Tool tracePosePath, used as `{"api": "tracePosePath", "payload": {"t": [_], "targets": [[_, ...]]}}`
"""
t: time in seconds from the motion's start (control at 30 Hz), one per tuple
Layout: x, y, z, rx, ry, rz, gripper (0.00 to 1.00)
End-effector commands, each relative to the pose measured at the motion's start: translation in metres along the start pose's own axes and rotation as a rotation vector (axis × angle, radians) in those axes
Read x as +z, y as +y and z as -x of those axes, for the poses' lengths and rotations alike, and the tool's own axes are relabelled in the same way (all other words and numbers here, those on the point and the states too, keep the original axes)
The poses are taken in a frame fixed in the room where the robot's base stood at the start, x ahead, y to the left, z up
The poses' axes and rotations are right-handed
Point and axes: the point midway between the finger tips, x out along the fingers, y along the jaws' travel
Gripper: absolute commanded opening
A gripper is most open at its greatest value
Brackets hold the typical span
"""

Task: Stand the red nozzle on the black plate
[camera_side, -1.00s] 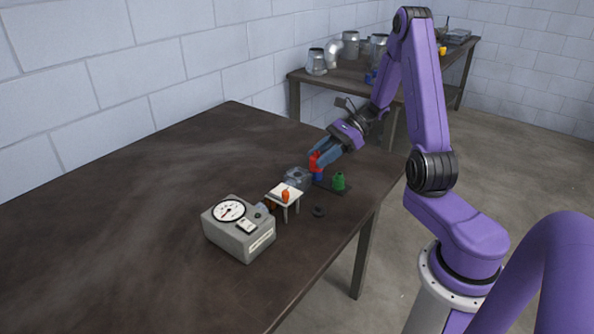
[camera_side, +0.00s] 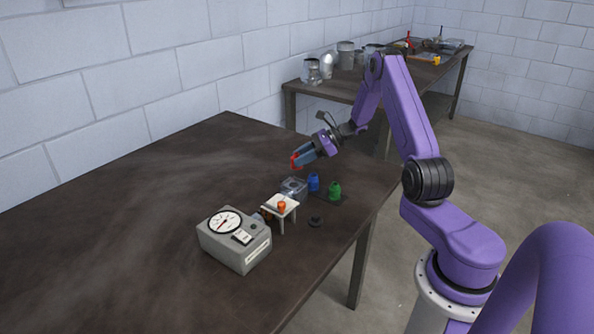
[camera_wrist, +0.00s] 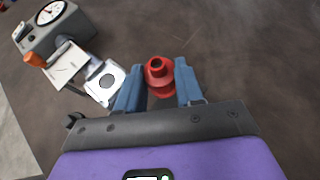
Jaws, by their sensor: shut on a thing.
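The red nozzle (camera_wrist: 158,74) is held between the two blue fingers of my gripper (camera_wrist: 158,90) in the wrist view. In the side view the nozzle (camera_side: 295,161) shows at the fingertips of my gripper (camera_side: 303,156), tilted and raised above the table. The black plate (camera_side: 324,197) lies on the table near its right edge, to the right of and below my gripper. A blue nozzle (camera_side: 313,182) and a green nozzle (camera_side: 335,191) stand on it.
A small white stand (camera_side: 279,207) bears an orange piece (camera_side: 281,206). The table's left side is clear.

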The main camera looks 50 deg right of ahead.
Motion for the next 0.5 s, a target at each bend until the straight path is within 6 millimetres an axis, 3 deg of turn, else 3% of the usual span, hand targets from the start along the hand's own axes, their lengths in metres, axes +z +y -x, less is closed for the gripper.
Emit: {"api": "tracePosePath", "payload": {"t": [0.2,0.5], "targets": [[-0.018,-0.019,-0.018,0.000,0.000,0.002,0.07],[-0.036,-0.027,-0.031,0.002,0.001,-0.002,0.07]]}}
